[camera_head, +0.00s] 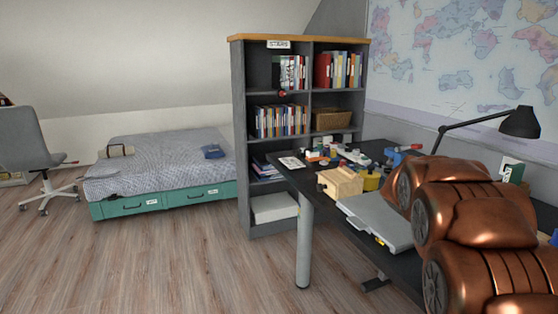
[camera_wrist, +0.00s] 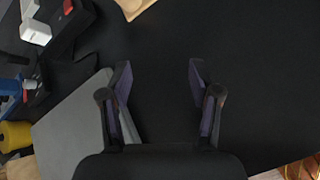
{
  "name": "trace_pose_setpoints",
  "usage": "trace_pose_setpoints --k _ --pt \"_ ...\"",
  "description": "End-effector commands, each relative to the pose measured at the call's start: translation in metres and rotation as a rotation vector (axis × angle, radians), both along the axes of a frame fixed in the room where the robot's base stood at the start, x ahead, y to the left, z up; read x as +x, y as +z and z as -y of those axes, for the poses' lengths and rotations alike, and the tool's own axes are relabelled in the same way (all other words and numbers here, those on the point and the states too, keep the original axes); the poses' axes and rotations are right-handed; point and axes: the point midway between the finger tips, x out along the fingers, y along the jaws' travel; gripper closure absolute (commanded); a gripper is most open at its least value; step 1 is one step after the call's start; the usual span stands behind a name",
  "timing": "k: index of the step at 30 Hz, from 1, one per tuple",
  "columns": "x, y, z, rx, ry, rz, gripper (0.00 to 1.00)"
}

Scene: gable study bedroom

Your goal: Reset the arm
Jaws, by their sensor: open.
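My arm (camera_head: 470,220), with copper-coloured links, is folded at the right of the head view, over the dark desk (camera_head: 430,283). My gripper (camera_wrist: 160,78) shows in the wrist view, with its two fingers spread and nothing between them. It points at the bare black desk top (camera_wrist: 255,80). The gripper itself cannot be made out in the head view.
A closed grey laptop-like slab (camera_head: 375,221) lies on the desk; in the wrist view a grey slab (camera_wrist: 75,125) is beside the left finger. A wooden block (camera_head: 339,183), a yellow cylinder (camera_head: 370,181) and a black lamp (camera_head: 519,122) are nearby. Open floor (camera_head: 190,260) lies left.

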Motion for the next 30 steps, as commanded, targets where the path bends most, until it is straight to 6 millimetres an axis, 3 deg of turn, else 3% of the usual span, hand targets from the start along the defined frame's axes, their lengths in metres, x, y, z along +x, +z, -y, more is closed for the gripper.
trace_pose_setpoints --k 9,21,30 --pt "-0.104 -0.033 -0.103 0.298 -0.368 0.187 0.37" --pt "-0.245 -0.075 -0.24 0.586 -0.886 0.261 0.37" --pt "-0.318 -0.088 -0.308 0.671 -1.164 0.235 0.37"
